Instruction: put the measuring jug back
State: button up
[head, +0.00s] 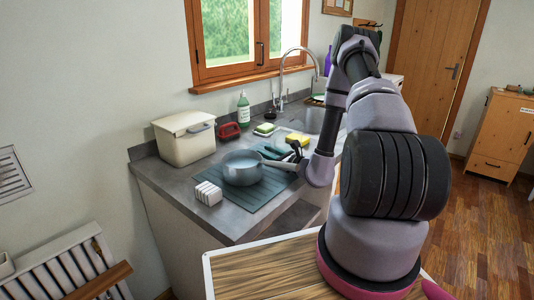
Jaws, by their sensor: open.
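I cannot make out a measuring jug for certain. A round grey metal vessel (242,168), open at the top and looking like a saucepan, stands upright on a dark ribbed mat (262,197) on the counter. My gripper (284,153) is low over the counter just right of the vessel, its dark fingers open. Dark items lie around the fingers, so I cannot tell whether they touch the vessel's handle. My arm hides part of the counter behind it.
A white ribbed block (208,193) sits at the counter's front left. The mat's front is clear.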

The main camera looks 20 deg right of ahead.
jog(key=v, duration=1.2)
jog(key=s+a+r+n+g+y, duration=0.2)
jog(key=s+a+r+n+g, duration=0.3)
jog(key=a+r+n+g, duration=0.35)
jog(key=s+a+r+n+g+y, duration=0.2)
jog(key=s+a+r+n+g, duration=0.3)
jog(key=r+n, duration=0.55)
jog(key=s+d+r+n+t+h, duration=0.2)
jog(key=s+r+n+h, duration=0.1)
jog(key=r, duration=0.5)
jog(key=s+d+r+n+t+h, duration=0.3)
jog(key=s+r+h, duration=0.3)
jog(key=r+h, duration=0.2)
jog(key=shift+s+d+r, duration=0.25)
jog(key=shift+s+r, duration=0.05)
jog(key=shift+r, duration=0.5)
dwell(0.6)
